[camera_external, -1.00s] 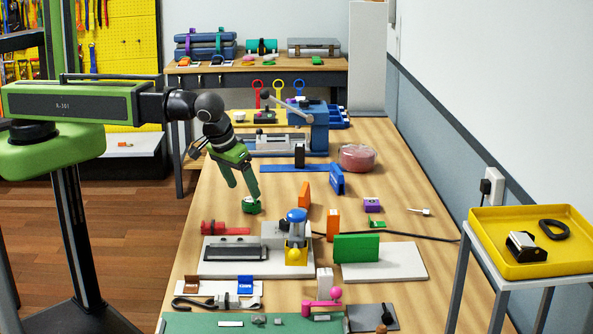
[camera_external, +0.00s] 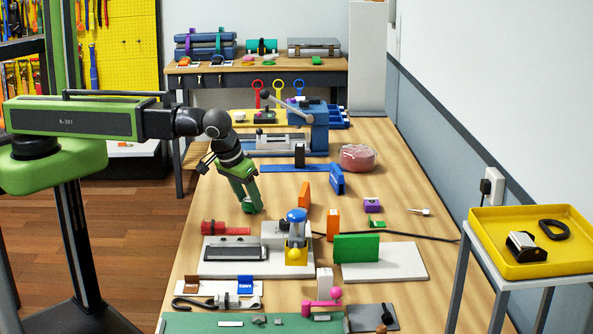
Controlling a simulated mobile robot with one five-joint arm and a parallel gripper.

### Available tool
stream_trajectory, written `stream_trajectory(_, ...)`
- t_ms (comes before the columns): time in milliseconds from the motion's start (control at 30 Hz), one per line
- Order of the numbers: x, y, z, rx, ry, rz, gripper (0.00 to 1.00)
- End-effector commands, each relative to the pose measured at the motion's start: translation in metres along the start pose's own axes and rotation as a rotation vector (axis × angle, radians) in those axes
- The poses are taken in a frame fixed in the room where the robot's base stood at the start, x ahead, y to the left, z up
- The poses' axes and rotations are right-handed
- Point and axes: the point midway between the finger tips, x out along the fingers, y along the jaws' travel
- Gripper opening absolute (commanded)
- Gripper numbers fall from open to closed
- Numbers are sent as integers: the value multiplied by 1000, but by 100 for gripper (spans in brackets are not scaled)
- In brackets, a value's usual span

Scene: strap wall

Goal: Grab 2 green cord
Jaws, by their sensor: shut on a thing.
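My gripper (camera_external: 250,207) is low over the wooden workbench, left of the upright orange block. Its green fingers point down and are shut on a small green thing (camera_external: 248,208), which looks like a green cord. The fingers hide most of it, and I cannot tell whether it touches the bench. Another small green piece (camera_external: 376,222) lies on the bench to the right, below a purple block; I cannot tell whether it is cord.
An orange block (camera_external: 304,195) stands just right of my gripper. A red tool (camera_external: 226,228) and a white fixture plate (camera_external: 212,268) with a blue-topped device (camera_external: 297,217) are in front. A blue vise (camera_external: 306,128) stands behind.

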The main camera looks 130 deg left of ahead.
Motion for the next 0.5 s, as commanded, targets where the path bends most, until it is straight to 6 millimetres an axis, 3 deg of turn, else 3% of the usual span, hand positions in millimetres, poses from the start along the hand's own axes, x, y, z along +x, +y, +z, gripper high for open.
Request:
stream_trajectory(100, 0, 0, 0, 0, 0, 0, 7)
stream_trajectory(367, -2, 0, -1, 0, 0, 0, 6)
stream_trajectory(500, -14, 0, -6, 0, 0, 0, 6)
